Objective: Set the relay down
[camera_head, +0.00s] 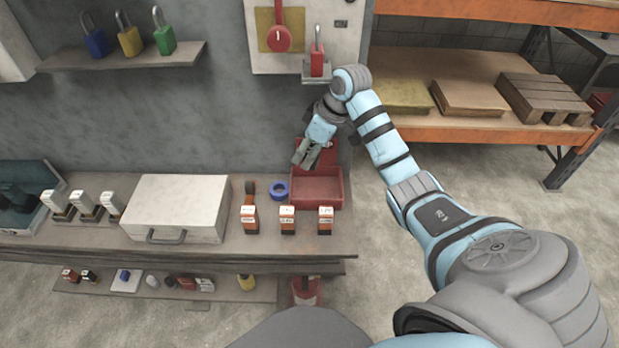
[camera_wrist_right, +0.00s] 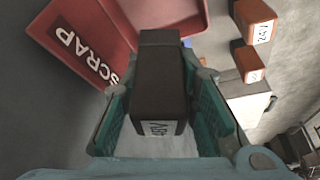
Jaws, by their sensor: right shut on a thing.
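My right gripper (camera_head: 306,153) is above the bench, over the back of the red scrap bin. In the right wrist view its teal fingers (camera_wrist_right: 165,125) are shut on a dark relay (camera_wrist_right: 160,80). The relay has a white label that seems to read 48V. The relay is hard to make out in the head view. The red bin (camera_head: 318,192) stands on the bench near its right end. The wrist view shows its SCRAP label (camera_wrist_right: 75,50) close to the held relay. My left gripper is not in view.
Orange relays (camera_head: 287,219) stand along the bench front, labelled 24V in the wrist view. A blue ring (camera_head: 279,189) lies left of the bin. A white case (camera_head: 176,205) and several white-topped relays (camera_head: 84,207) are farther left. A shelving rack (camera_head: 475,125) stands right.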

